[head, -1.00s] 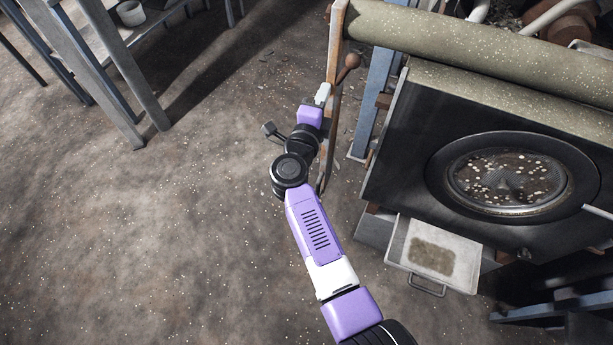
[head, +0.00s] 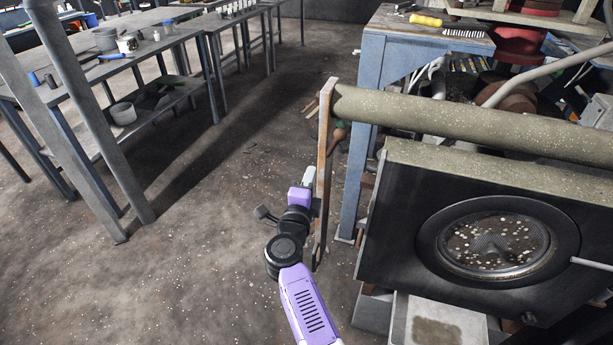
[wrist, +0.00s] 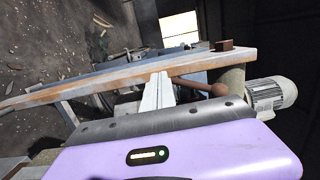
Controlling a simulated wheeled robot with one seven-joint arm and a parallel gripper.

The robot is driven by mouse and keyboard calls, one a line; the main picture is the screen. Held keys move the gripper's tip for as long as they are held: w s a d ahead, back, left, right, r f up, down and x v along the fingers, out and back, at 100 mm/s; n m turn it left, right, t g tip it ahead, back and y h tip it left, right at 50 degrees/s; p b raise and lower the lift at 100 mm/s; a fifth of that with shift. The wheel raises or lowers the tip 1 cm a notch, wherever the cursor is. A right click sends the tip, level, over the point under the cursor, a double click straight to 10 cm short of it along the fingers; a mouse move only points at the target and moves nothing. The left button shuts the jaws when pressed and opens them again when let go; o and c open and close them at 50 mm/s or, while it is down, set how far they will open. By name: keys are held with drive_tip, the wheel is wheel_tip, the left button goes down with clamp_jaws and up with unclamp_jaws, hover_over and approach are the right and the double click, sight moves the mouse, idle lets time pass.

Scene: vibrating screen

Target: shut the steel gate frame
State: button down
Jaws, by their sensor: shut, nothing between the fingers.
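The steel gate frame (head: 324,165) shows nearly edge-on in the head view as a tall, narrow rust-orange bar. It stands at the left end of the speckled olive roller. In the wrist view the frame (wrist: 75,94) is a long rusty bar crossing the picture. My gripper (head: 308,174) is beside the frame's left side in the head view. Its pale fingers (wrist: 157,92) are together and empty, with their tips close to the bar in the wrist view. I cannot tell whether they touch it. A brown ball knob (wrist: 219,90) shows just beyond the fingers.
The roller (head: 470,118) tops the dark machine housing (head: 395,225) with its round window. A blue steel table (head: 372,60) stands behind the frame. A workbench (head: 75,80) is at the upper left. Open floor (head: 130,290) lies left of my arm.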

drive_tip(key=a+p+v, duration=0.1)
drive_tip(key=v, duration=0.8)
drive_tip(key=s+r+n+t+y, duration=0.45)
drive_tip(key=r+n, duration=0.25)
drive_tip(key=r, duration=0.2)
drive_tip(key=s+d+f+n+g, duration=0.2)
drive_tip(key=s+d+n, duration=0.2)
drive_tip(key=s, duration=1)
drive_tip(key=s+d+f+n+g, duration=0.2)
drive_tip(key=s+d+n, duration=0.3)
drive_tip(key=s+d, duration=0.4)
drive_tip(key=s+d+f+n+g, duration=0.2)
drive_tip(key=s+d, duration=0.5)
drive_tip(key=s, duration=1.4)
drive_tip(key=n+g, duration=0.1)
drive_tip(key=n, duration=0.1)
drive_tip(key=shift+d+f+n, duration=0.2)
drive_tip(key=shift+n, duration=0.2)
